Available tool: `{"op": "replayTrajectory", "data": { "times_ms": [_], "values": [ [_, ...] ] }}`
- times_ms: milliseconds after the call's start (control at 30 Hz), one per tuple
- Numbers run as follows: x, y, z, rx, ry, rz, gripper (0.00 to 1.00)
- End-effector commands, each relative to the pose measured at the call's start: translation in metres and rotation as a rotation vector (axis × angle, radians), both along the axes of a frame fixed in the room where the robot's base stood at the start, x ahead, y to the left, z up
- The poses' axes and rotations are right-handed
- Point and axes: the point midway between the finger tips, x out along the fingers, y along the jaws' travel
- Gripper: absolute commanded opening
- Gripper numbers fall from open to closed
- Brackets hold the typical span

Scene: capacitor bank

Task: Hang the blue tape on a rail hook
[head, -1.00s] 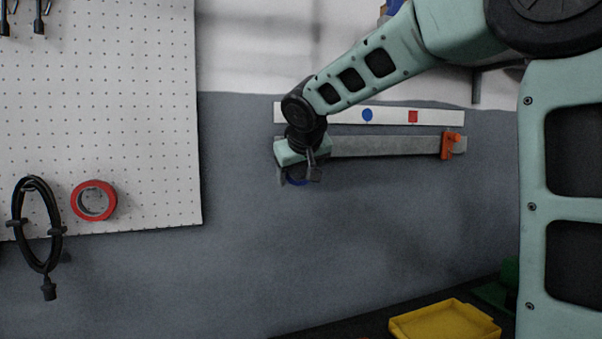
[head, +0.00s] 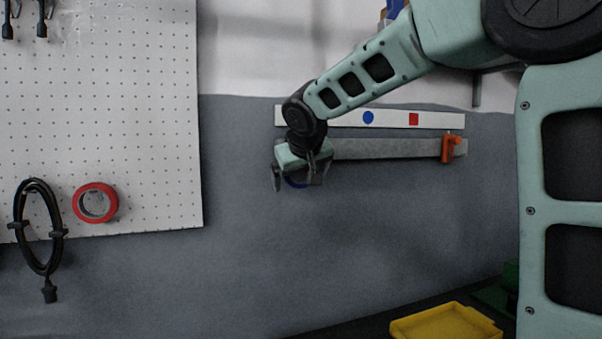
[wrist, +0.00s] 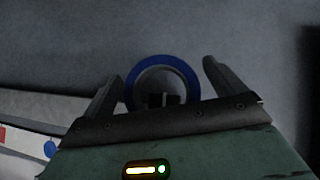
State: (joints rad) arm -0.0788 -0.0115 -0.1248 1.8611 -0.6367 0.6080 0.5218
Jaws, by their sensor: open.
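The blue tape (wrist: 184,70) is a ring that shows between the two spread fingers of my gripper (wrist: 162,75) in the wrist view, with a gap on each side. A dark piece shows within the ring's hole; it may be a rail hook, but I cannot tell for sure. My gripper hides that end of the rail and any hook there.
A white strip (head: 320,118) with a blue dot and a red square runs above the rail. An orange piece (head: 447,148) sits at the rail's right end. Red tape (head: 81,204) and a black cable (head: 20,215) hang on the pegboard (head: 120,120). A yellow tray (head: 445,324) is lower right.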

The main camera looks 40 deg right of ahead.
Motion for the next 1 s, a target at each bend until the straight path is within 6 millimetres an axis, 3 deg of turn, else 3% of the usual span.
{"op": "replayTrajectory", "data": {
  "times_ms": [267,700,1000],
  "values": [
    [-0.019,0.012,0.019,0.001,-0.006,0.002,0.95],
    [-0.085,0.049,0.087,0.000,-0.006,0.002,0.95],
    [-0.110,0.063,0.114,0.000,-0.002,0.000,0.95]
  ]
}}
